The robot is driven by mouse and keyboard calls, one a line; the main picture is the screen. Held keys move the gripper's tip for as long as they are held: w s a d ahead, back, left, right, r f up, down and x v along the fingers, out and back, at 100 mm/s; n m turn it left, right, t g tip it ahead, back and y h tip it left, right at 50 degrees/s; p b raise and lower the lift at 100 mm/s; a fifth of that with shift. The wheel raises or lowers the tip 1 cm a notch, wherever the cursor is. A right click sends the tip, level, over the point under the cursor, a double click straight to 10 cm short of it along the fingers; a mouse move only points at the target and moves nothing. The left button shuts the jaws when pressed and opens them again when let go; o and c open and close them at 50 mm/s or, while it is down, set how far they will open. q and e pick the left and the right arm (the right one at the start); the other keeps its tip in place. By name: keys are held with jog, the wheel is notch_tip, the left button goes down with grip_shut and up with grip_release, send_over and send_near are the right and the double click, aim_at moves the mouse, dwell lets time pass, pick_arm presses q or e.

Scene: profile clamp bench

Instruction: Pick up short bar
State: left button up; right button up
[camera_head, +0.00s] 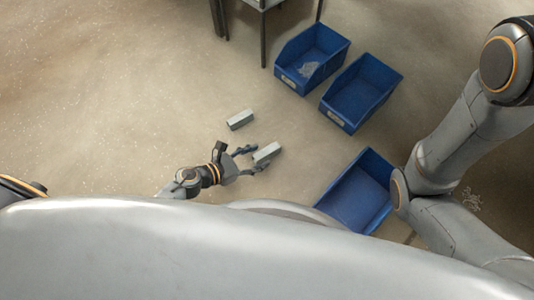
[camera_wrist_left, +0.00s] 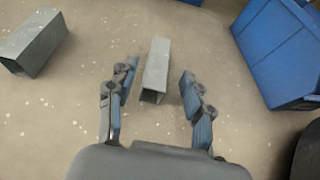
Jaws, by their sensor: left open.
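Two grey bars of hollow square section lie on the speckled beige surface. One bar (camera_head: 267,152) is just ahead of my left gripper (camera_head: 256,158). In the left wrist view this bar (camera_wrist_left: 156,66) lies lengthwise, its open near end between the two fingers of my left gripper (camera_wrist_left: 157,80). The fingers are spread, with a gap on each side of the bar. The other bar (camera_head: 240,120) lies apart and shows at upper left in the left wrist view (camera_wrist_left: 32,42). I cannot tell for sure which is the short bar. My right gripper is not visible.
Two blue bins, one (camera_head: 286,78) holding a clear crumpled item and one (camera_head: 340,122) empty-looking, stand beyond the bars. A third blue bin (camera_head: 325,207) is nearer, beside my right arm. Thin table legs (camera_head: 263,40) stand at the top. The left side is clear.

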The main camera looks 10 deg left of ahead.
aim_at(262, 153)
pick_arm(q)
jog(key=b+x, duration=0.2)
jog(key=x, duration=0.3)
jog(key=shift+w+a, duration=0.15)
jog(key=shift+w+d+f, duration=0.1)
jog(key=shift+w+d, duration=0.2)
grip_shut()
